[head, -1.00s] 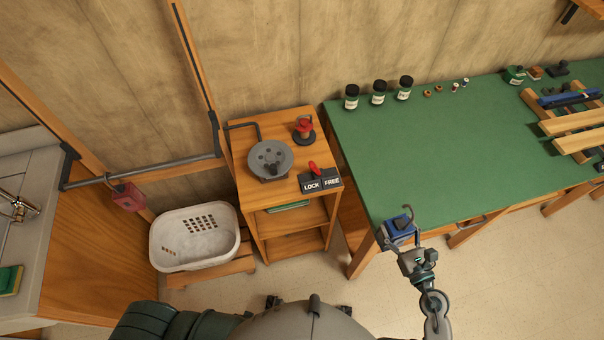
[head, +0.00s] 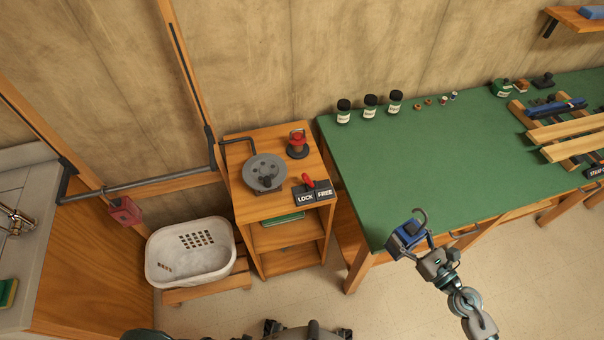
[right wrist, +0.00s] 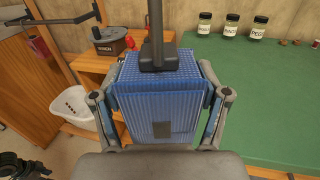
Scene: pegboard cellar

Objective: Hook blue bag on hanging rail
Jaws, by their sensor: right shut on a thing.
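The blue bag (head: 405,237) is held in my right gripper (head: 421,249), in front of the green table's near left corner. Its grey hook (head: 420,214) points up and is clear of any rail. In the right wrist view the ribbed blue bag (right wrist: 158,95) sits between both fingers, with a dark stem rising from its top. The hanging rail (head: 150,184) is a grey bar at the left, far from the bag; it also shows at the upper left of the right wrist view (right wrist: 55,20).
A red block-like thing (head: 125,211) hangs at the rail's left part. A white basket (head: 190,275) stands below the rail. A wooden cabinet (head: 284,208) with a grey disc and a LOCK/FREE sign stands between rail and green table (head: 400,165). Jars line the table's back.

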